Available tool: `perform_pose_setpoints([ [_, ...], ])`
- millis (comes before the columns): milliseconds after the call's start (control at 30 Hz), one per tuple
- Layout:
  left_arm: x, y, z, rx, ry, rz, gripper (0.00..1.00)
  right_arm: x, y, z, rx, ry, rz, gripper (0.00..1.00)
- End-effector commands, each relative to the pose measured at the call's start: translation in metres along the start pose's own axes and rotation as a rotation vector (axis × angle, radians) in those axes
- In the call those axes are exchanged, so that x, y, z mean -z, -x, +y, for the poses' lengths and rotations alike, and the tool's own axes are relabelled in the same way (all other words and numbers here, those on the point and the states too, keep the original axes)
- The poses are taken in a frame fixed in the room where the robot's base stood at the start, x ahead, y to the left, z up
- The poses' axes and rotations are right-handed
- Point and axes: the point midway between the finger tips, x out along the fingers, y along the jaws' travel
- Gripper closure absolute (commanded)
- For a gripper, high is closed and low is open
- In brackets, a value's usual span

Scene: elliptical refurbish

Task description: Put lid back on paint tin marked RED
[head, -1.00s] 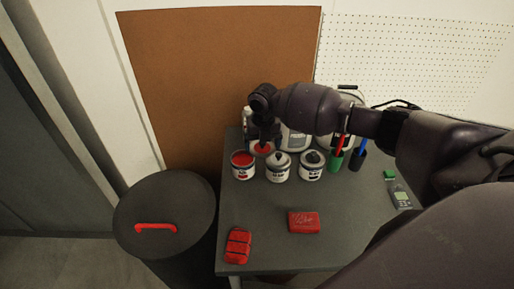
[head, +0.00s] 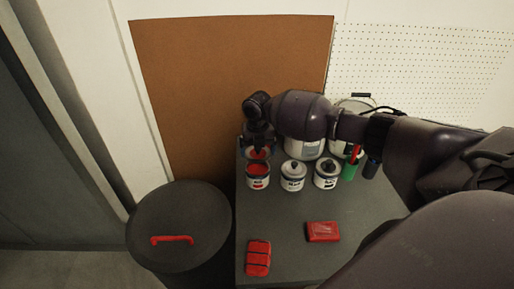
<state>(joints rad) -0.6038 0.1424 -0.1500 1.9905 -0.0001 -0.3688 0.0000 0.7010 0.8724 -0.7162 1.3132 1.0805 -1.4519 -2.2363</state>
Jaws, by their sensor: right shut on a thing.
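The open paint tin (head: 258,183) is white with a dark label band, and red shows in its mouth. It stands at the left end of a row on the dark table. My right gripper (head: 257,146) is shut on a red lid (head: 257,154), just above and behind the tin's mouth in the picture. The lid appears apart from the rim, but the exact gap cannot be told. My fingers are dark and partly hidden by the wrist. The label lettering is too small to read surely. My left gripper is not in view.
Two red items (head: 258,257) (head: 323,232) lie in front. A dark bin (head: 180,222) is left.

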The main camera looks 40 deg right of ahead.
Motion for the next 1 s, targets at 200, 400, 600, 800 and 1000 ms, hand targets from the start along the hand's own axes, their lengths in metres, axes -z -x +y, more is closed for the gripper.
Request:
perform_pose_setpoints([
  [200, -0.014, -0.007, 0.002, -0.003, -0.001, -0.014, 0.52, 0.0, -0.022, 0.0, 0.002, 0.0, 0.003, 0.32],
  [400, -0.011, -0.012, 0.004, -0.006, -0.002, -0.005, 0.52, 0.0, -0.037, 0.0, 0.002, 0.0, 0.002, 0.32],
  [600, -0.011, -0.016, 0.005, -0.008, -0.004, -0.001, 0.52, 0.001, -0.049, 0.0, 0.001, 0.0, 0.002, 0.32],
  [800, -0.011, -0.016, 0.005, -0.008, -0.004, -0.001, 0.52, 0.0, -0.051, 0.0, 0.0, 0.001, 0.001, 0.32],
  [1000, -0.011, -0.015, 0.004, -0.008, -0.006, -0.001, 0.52, 0.0, -0.051, 0.001, -0.001, 0.001, 0.0, 0.32],
])
